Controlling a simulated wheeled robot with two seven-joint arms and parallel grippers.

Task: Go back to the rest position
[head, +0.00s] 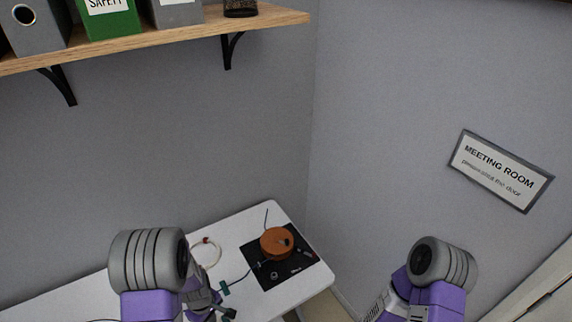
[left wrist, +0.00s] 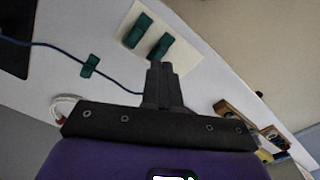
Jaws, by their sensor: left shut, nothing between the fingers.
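My left gripper (head: 229,312) shows at the bottom of the head view, over the white table and left of the black mat. In the left wrist view its two dark fingers (left wrist: 160,72) are together with nothing between them. My left arm comes in at the lower left. My right arm is at the lower right of the head view, right of the table, but its fingers do not show.
A round orange-brown object (head: 272,243) sits on the black mat (head: 262,280) on the white table (head: 245,219). A cream pad (left wrist: 136,20) bears two green blocks. A wooden box (left wrist: 232,113) stands at right. A shelf (head: 150,38) hangs above.

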